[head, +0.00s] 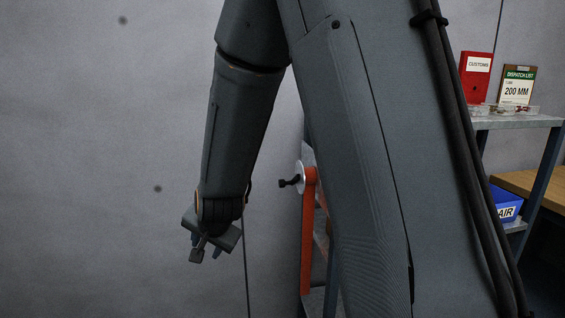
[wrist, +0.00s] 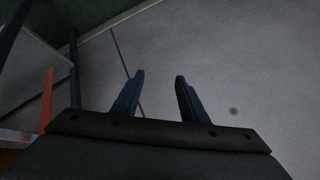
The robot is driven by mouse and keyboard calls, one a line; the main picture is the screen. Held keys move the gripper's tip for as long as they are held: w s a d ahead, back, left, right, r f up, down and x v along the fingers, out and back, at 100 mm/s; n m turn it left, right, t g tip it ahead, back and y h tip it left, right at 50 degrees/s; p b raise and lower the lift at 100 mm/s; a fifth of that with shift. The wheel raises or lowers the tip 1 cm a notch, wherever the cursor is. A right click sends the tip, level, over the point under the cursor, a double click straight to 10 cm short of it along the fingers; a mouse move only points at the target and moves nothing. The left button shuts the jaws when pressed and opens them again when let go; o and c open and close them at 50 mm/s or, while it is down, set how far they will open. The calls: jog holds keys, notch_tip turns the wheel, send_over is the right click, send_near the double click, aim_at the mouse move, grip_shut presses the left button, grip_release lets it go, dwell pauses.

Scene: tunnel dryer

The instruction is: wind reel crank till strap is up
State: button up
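An orange upright bar (head: 308,230) stands right of my gripper in the head view, with a pale round disc (head: 299,177) and a dark knob (head: 287,183) at its top. This looks like the reel crank, but my arm hides much around it. An orange strip (wrist: 47,100) shows at the left of the wrist view. My gripper (head: 207,256) hangs left of and lower than the knob, apart from it. In the wrist view its two fingers (wrist: 158,78) are spread with nothing between them. I cannot clearly make out the strap; a thin dark line (head: 246,270) runs down beside my gripper.
A grey shelf (head: 515,123) at the right holds a red customs box (head: 476,78) and a dispatch list board (head: 517,86). A blue bin (head: 506,204) sits lower, near a wooden surface (head: 540,185). The left side shows only plain grey surface.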

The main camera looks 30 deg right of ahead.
aim_at(281, 185)
jog(key=w+d+r+m+t+h+p, duration=0.45)
jog(key=w+d+m+p, duration=0.4)
jog(key=d, duration=0.35)
jog(key=s+d+r+m+h+p, duration=0.1)
jog(key=d+m+h+p, duration=0.1)
jog(key=d, duration=0.2)
jog(key=s+d+r+m+h+p, duration=0.1)
jog(key=d+r+m+h+p, duration=0.1)
jog(key=d+p, duration=0.1)
jog(key=s+d+r+m+t+h+p, duration=0.1)
jog(key=d+m+h+p, duration=0.1)
jog(key=d+m+p, duration=0.1)
jog(key=shift+s+d+r+h, duration=0.1)
jog(key=shift+d+r+h, duration=0.1)
jog(key=shift+d, duration=0.25)
jog(key=shift+s+d+r+h, duration=0.1)
jog(key=shift+d+r+h, duration=0.1)
jog(key=shift+d, duration=0.25)
jog(key=shift+w+d, duration=0.2)
jog(key=shift+d, duration=0.05)
jog(key=p+x, duration=0.2)
jog(key=x, duration=0.5)
jog(key=shift+p, duration=0.4)
jog(key=shift+w, duration=0.1)
